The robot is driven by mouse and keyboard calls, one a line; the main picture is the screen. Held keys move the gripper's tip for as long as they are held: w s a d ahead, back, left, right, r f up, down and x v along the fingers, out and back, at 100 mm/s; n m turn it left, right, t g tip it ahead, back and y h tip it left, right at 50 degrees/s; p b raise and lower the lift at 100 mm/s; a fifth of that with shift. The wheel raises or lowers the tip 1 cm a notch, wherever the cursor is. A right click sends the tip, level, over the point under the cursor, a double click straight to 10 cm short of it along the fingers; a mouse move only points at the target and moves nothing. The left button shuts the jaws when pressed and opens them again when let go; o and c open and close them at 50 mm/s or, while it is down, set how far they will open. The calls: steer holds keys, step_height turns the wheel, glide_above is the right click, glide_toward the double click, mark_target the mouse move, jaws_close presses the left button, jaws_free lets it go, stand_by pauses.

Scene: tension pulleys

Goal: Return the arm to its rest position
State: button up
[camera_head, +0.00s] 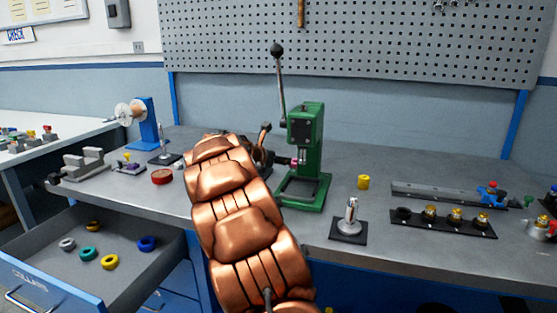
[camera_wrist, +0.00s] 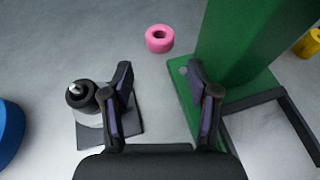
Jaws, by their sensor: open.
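My copper-coloured arm (camera_head: 232,215) reaches out over the bench. Its far end is beside the left of the green press (camera_head: 312,140), and the arm hides part of the gripper there. In the wrist view my gripper (camera_wrist: 160,80) has its two dark fingers apart with nothing between them. A pink ring (camera_wrist: 159,45) lies beyond the fingertips, apart from them. The press, also in the wrist view (camera_wrist: 235,45), stands close to the right finger. A dark plate with a grey post and black top (camera_wrist: 82,96) is by the left finger.
An open blue drawer (camera_head: 60,287) with several coloured collars juts out at the front left. A stand with a metal post (camera_head: 349,222), a yellow ring (camera_head: 363,182) and a dark fixture strip (camera_head: 440,222) are right of the press. The press lever (camera_head: 281,85) rises high.

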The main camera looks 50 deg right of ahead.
steer(key=shift+a, duration=0.1)
stand_by(0.3)
